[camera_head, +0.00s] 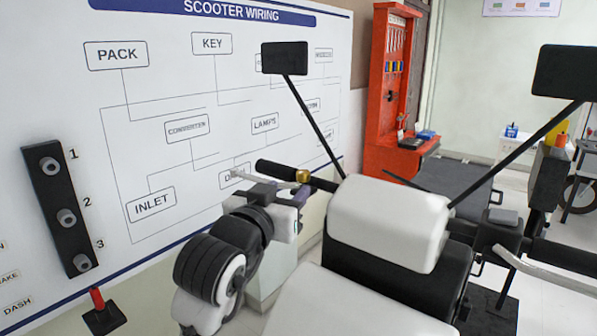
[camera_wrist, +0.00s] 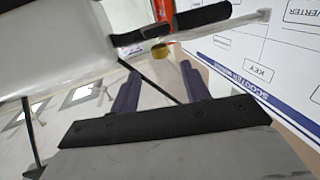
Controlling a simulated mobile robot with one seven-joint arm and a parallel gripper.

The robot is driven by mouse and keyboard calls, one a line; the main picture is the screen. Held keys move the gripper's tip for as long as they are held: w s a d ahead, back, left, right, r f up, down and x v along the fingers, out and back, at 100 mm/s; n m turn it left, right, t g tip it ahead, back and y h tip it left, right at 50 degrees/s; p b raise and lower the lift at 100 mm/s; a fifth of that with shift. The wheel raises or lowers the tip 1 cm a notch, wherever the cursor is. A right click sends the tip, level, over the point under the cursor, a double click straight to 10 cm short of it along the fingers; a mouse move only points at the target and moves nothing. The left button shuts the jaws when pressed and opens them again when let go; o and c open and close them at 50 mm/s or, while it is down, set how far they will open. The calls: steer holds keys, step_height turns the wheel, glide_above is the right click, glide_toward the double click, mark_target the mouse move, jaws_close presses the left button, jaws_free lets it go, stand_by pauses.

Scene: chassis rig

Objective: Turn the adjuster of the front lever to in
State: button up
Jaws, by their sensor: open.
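A small round brass adjuster (camera_head: 303,176) sits by the inner end of a black handlebar grip (camera_head: 275,168), at the root of a thin silver lever (camera_head: 250,178). In the wrist view the brass adjuster (camera_wrist: 160,51) shows just beyond the fingertips, roughly midway between them, and the silver lever (camera_wrist: 235,22) runs to the right. My gripper (camera_head: 299,192) has purple fingers and is open and empty close to the adjuster; it also shows in the wrist view (camera_wrist: 159,70). I see no touch. I cannot read the adjuster's setting.
The white and black scooter front (camera_head: 388,222) stands beside my arm, with mirrors on thin stalks (camera_head: 315,112). A second silver lever (camera_head: 545,272) is at the right. A wiring board (camera_head: 215,80) stands behind, with a black knob strip (camera_head: 58,190). A red cabinet (camera_head: 385,120) is farther back.

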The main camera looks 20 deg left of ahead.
mark_target(301, 177)
steer(key=w, duration=0.2)
steer(key=w+p, duration=0.1)
steer(key=w, duration=0.1)
steer(key=w+p, duration=0.1)
steer(key=w, duration=0.1)
steer(key=shift+w+d, duration=0.25)
steer(key=shift+d, duration=0.1)
steer(key=c, duration=1)
